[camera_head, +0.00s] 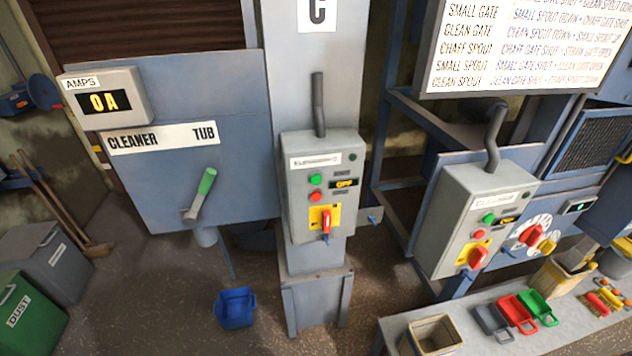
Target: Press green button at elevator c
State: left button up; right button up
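A grey post (306,90) carries a white sign with a letter that looks like C (317,12). Below the sign, a grey control box (326,225) is fixed to the post. Its green button (315,179) sits at the upper left of the panel, just above a red button (315,197). A small display (345,183) beside them reads OFF. A red rotary switch on a yellow plate (325,220) is below. Neither of my grippers is in view.
A second control box (455,215) with its own green button (489,218) stands to the right. A lever with a green handle (201,194) juts out at the left. A bench (390,330) with trays is at lower right. A blue bucket (235,308) is on the floor.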

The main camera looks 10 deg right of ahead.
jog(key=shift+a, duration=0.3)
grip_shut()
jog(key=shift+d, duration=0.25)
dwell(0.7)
